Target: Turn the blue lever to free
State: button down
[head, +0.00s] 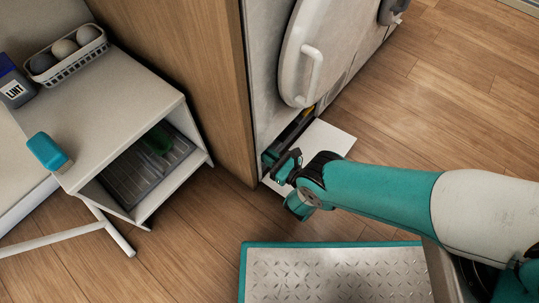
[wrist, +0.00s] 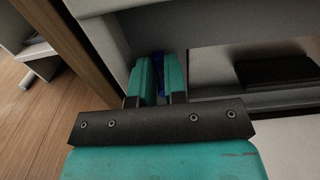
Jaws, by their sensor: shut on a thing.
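The blue lever (wrist: 158,66) shows as a narrow dark blue strip between the two teal fingers in the wrist view. My gripper (wrist: 159,76) is shut on it, inside a low recess of the white machine. Most of the lever is hidden by the fingers, so its angle cannot be told. In the head view my gripper (head: 277,166) reaches into the recess at the machine's base, and I cannot make out the lever there.
The white machine (head: 265,75) has a round door with a handle (head: 312,70). An open white flap (head: 334,139) lies beside the recess. A wooden panel (head: 222,80) stands close left. A white shelf unit (head: 110,95) is further left. Floor to the right is clear.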

jog(key=c, duration=1.2)
grip_release()
jog(key=shift+o, duration=0.2)
jog(key=shift+w, duration=0.1)
